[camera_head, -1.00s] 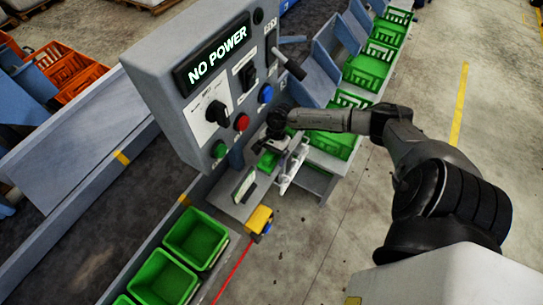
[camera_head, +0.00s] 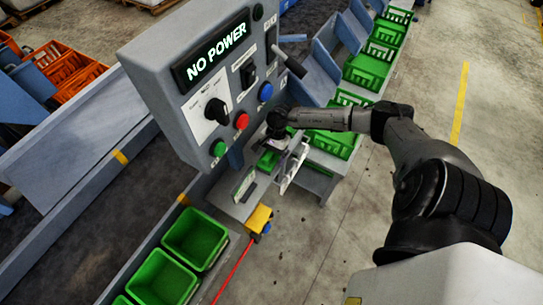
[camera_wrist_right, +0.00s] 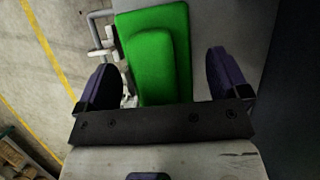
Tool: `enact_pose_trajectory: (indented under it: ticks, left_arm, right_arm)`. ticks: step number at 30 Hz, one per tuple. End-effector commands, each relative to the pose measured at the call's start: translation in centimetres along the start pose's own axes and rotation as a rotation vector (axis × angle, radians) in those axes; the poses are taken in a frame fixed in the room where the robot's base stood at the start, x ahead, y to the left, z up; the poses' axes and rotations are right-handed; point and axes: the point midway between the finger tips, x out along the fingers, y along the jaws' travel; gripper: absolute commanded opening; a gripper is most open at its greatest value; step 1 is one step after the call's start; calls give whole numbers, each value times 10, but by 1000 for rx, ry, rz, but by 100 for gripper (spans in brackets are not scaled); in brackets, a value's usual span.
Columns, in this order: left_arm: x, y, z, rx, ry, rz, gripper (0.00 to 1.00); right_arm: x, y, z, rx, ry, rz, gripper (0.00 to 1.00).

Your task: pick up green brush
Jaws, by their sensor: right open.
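The green brush (camera_wrist_right: 150,60) is a flat green block with a raised green part along it. It lies on a grey shelf below the control panel. In the head view it is a small green patch (camera_head: 267,161), partly hidden by my right gripper (camera_head: 279,146). In the right wrist view my right gripper (camera_wrist_right: 163,78) is open, with one dark finger on each side of the brush's near part. I see a gap between each finger and the brush, and cannot tell the height between them. My left gripper is not in view.
A grey control panel (camera_head: 215,92) with a "NO POWER" display rises close behind the gripper. A white rack (camera_head: 292,168) stands beside the shelf. Green crates (camera_head: 196,240) line the machine. The floor at right is open.

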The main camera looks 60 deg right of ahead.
Motion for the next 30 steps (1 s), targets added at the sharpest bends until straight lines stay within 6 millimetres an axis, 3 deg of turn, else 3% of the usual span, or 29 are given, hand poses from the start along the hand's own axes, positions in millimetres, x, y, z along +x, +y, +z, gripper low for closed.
enact_pose_trajectory:
  ticks: [2, 20, 30]
  left_arm:
    - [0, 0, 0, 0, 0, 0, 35]
    - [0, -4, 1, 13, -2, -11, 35]
    - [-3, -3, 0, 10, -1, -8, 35]
  right_arm:
    - [0, 0, 0, 0, 0, 0, 93]
    - [0, 0, 0, 0, 0, 0, 35]
    - [-2, 0, 1, 0, -1, 0, 35]
